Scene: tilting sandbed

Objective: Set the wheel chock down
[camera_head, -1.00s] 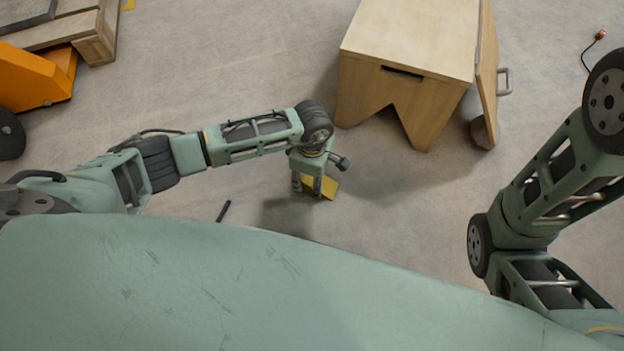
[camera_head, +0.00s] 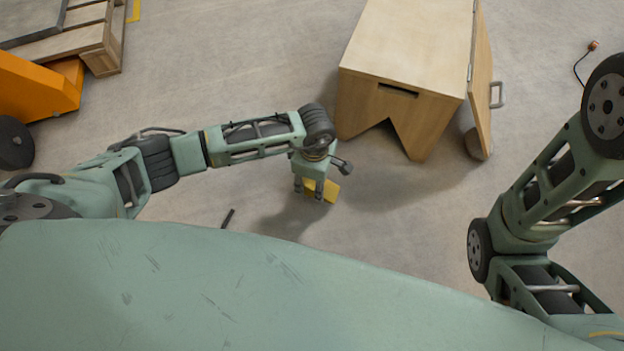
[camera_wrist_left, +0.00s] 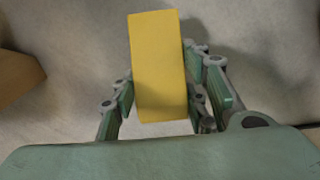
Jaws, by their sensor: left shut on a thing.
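The yellow wheel chock (camera_head: 328,192) shows partly below my left gripper (camera_head: 309,188) in the head view, with the rest hidden by the hand. In the left wrist view the chock (camera_wrist_left: 158,65) is a yellow block between the two fingers of the left gripper (camera_wrist_left: 163,105). The left gripper is shut on it and points down over the concrete floor. I cannot tell whether the chock touches the floor. My right arm shows at the right of the head view, but its gripper is out of view.
A wooden box (camera_head: 410,50) with a notched front and a hinged side panel (camera_head: 482,85) stands beyond the left gripper. A dark rod (camera_head: 228,218) lies on the floor. An orange pallet jack (camera_head: 35,88) and a wooden pallet (camera_head: 95,40) are at upper left. Floor around the chock is clear.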

